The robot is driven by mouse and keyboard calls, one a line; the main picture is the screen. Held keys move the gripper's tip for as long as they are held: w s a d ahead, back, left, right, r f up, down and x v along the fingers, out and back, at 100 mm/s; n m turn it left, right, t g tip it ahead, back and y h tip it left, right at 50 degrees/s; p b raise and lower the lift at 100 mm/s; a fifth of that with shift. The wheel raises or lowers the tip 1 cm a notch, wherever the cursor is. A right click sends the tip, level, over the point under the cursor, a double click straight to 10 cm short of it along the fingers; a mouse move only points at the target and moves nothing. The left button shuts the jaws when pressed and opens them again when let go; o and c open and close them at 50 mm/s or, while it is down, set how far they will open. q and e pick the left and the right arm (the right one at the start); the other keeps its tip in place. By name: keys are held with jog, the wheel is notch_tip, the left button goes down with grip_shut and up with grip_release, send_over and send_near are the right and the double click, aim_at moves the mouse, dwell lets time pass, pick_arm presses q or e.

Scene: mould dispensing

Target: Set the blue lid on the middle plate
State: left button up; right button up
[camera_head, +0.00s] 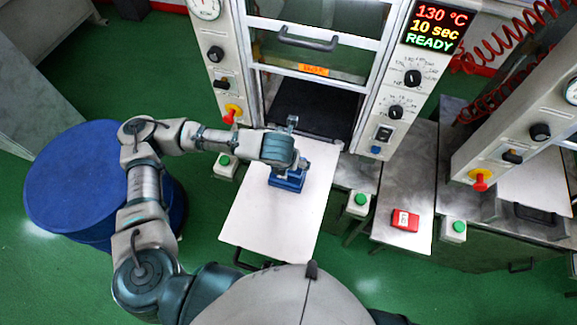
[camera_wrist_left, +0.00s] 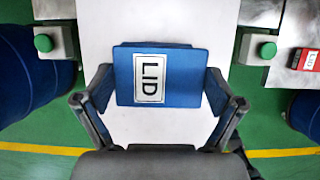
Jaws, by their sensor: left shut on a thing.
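The blue lid (camera_head: 286,183) shows over the white plate (camera_head: 262,225) in front of the middle press. In the left wrist view the lid (camera_wrist_left: 188,78) carries a white label reading "LID" and sits between the two fingers of my left gripper (camera_wrist_left: 162,92). The gripper is shut on it. In the head view my left gripper (camera_head: 291,168) is above the lid and partly hides it. I cannot tell whether the lid touches the plate. The white plate (camera_wrist_left: 120,20) also shows behind the lid in the left wrist view. My right gripper is not in view.
A red box (camera_head: 405,219) with a white label lies on the metal table at the right. Green button boxes (camera_head: 358,205) stand beside the plate. A blue drum (camera_head: 75,185) stands at the left. The press opening (camera_head: 311,105) is beyond the plate; its display reads READY.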

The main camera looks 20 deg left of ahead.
pick_arm(q)
notch_tip(320, 180, down, 3)
jog(key=shift+f, duration=0.1)
jog(key=shift+a+f, duration=0.1)
jog(key=shift+f, duration=0.1)
jog(key=shift+a, duration=0.15)
jog(key=o, duration=1)
jog(key=shift+a, duration=0.1)
jog(key=shift+o, duration=0.2)
jog(key=shift+s+r, duration=0.15)
jog(key=shift+r, duration=0.2)
jog(key=p+v, duration=0.1)
jog(key=v, duration=1)
jog(key=shift+r, duration=0.2)
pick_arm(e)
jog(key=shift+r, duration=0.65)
pick_arm(q)
jog(key=shift+s, duration=0.1)
